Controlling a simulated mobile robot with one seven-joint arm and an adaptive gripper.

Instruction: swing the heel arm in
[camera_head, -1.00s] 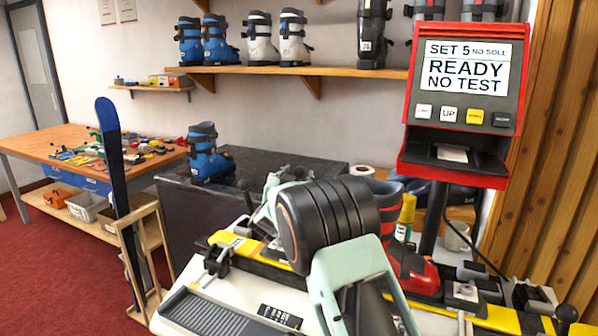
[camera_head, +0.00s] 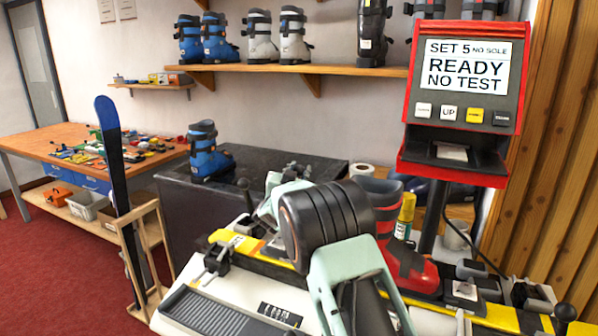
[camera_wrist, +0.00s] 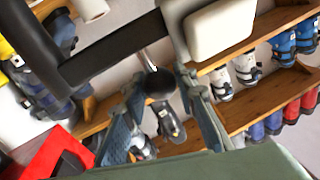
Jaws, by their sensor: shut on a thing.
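My gripper (camera_wrist: 160,88) is shut on a black ball knob (camera_wrist: 158,83) in the wrist view. The knob sits on a thin metal rod, and a wide dark bar (camera_wrist: 110,50) crosses just above it. I take the knob to be the heel arm's handle, though the frames do not show how it joins the bench. In the head view my gripper (camera_head: 276,199) is over the far side of the binding bench (camera_head: 232,312), and my forearm hides much of it. A red and black ski boot (camera_head: 412,268) stands on the bench to the right.
A red-framed screen (camera_head: 463,70) reads READY, NO TEST. A yellow-capped bottle (camera_head: 405,212) stands beside the boot. Another black knob (camera_head: 565,311) is at the right bench edge. A blue boot (camera_head: 207,155) stands on the dark counter behind, and a ski (camera_head: 120,190) leans in a wooden rack.

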